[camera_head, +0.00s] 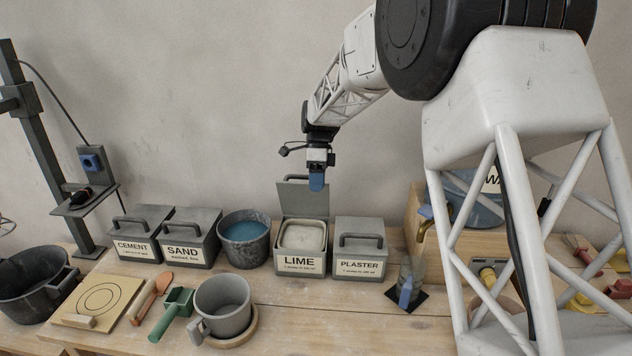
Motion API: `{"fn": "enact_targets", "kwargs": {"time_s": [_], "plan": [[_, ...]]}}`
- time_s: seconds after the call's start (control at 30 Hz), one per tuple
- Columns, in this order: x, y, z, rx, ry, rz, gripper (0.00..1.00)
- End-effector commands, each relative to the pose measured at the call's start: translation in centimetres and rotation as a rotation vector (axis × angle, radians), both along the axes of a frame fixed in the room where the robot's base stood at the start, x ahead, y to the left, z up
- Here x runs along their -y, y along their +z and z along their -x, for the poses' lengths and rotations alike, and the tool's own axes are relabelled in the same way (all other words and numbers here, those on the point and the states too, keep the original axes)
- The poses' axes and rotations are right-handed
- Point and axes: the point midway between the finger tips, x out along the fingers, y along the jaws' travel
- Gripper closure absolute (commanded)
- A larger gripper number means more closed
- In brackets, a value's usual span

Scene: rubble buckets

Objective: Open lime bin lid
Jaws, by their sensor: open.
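The lime bin (299,262) is a grey box with a "LIME" label, on the bench between a bucket and the plaster bin. Its lid (296,199) stands raised upright at the back of the bin. Pale powder (302,236) shows inside the open bin. My gripper (317,184) hangs above the bin, in front of the lid's upper right edge, pointing down with blue fingertips. It is open and holds nothing that I can see. Whether it touches the lid is hard to tell.
The plaster bin (360,262), sand bin (190,250) and cement bin (136,246) are closed. A bucket of blue liquid (244,252) stands left of the lime bin.

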Motion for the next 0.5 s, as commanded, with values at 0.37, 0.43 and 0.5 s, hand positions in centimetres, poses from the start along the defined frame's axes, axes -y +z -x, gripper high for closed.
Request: {"fn": "enact_targets", "kwargs": {"time_s": [0.37,0.43,0.5], "plan": [[-0.04,0.05,-0.06,0.008,0.0,0.001,0.78],[-0.12,0.14,-0.18,0.026,-0.001,0.005,0.88],[-0.27,0.26,-0.43,0.059,-0.002,0.01,0.99]]}}
